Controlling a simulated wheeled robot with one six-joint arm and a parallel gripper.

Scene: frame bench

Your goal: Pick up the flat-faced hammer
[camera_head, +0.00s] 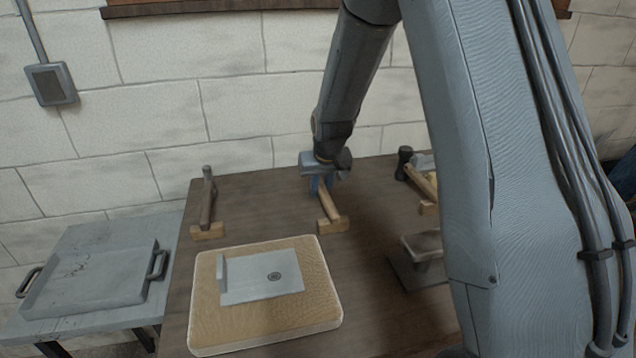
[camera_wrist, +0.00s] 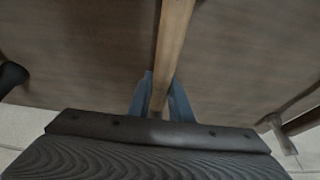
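A hammer with a light wooden handle (camera_head: 329,204) lies at the back middle of the bench, its near end on a small wooden block (camera_head: 333,225). Its head is hidden or hard to make out behind my gripper, so I cannot tell its face shape. My gripper (camera_head: 321,187) is down over this hammer. In the wrist view, the blue fingers of my gripper (camera_wrist: 162,88) stand on both sides of the wooden handle (camera_wrist: 172,35), very close to it. I cannot tell whether they press on it. The handle looks still in line with its block.
A darker-handled hammer (camera_head: 207,198) rests on a block at left. A black-headed tool (camera_head: 404,162) lies at right, partly behind my arm. A tan pad (camera_head: 240,318) with a metal plate (camera_head: 262,283) is in front. A metal tray (camera_head: 90,280) stands on a side table.

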